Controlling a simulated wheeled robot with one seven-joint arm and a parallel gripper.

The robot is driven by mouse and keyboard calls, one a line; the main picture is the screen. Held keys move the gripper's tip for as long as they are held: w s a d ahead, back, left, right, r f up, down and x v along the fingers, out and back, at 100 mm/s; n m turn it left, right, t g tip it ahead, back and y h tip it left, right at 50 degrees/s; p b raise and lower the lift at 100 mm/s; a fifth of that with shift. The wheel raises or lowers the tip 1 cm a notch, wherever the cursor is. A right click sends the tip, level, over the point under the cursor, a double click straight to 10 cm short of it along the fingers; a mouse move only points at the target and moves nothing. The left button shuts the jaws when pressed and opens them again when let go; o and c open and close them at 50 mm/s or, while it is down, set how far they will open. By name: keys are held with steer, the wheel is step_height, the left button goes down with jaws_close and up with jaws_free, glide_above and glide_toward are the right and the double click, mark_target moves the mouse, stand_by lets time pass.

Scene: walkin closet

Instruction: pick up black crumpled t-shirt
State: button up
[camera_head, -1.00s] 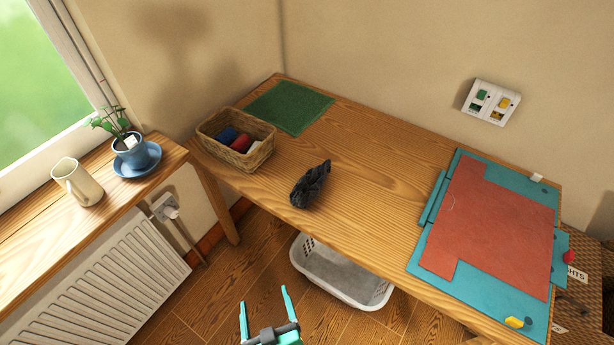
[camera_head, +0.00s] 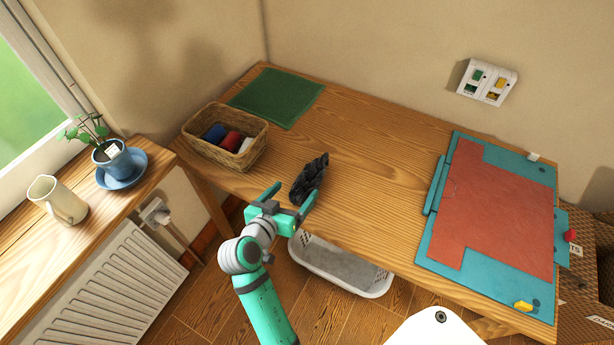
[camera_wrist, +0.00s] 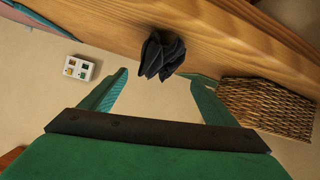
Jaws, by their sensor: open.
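The black crumpled t-shirt (camera_head: 310,178) lies in a small heap near the front edge of the wooden table. It also shows in the wrist view (camera_wrist: 162,56), ahead of the fingertips and roughly between their lines. My gripper (camera_head: 291,192) is open and empty, at the table's front edge on the near side of the t-shirt. In the head view one finger overlaps the shirt's lower edge; whether it touches cannot be told. In the wrist view both fingers (camera_wrist: 158,80) are spread apart with nothing between them.
A wicker basket (camera_head: 262,150) with rolled cloths stands left of the shirt, and shows in the wrist view (camera_wrist: 268,106). A green mat (camera_head: 277,97) lies behind. A red and teal board (camera_head: 500,205) covers the right side. A white laundry basket (camera_head: 340,268) sits below. The table's middle is clear.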

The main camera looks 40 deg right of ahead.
mark_target(297, 188)
steer(key=x, duration=0.5)
steer(key=shift+w, duration=0.1)
steer(key=x, duration=0.4)
steer(key=shift+d+f, duration=0.1)
steer(key=shift+d, duration=0.25)
steer(key=shift+w+d+f, duration=0.15)
steer(key=shift+w+d, duration=0.1)
steer(key=shift+d, duration=0.05)
steer(key=shift+s, duration=0.1)
steer(key=c, duration=1.2)
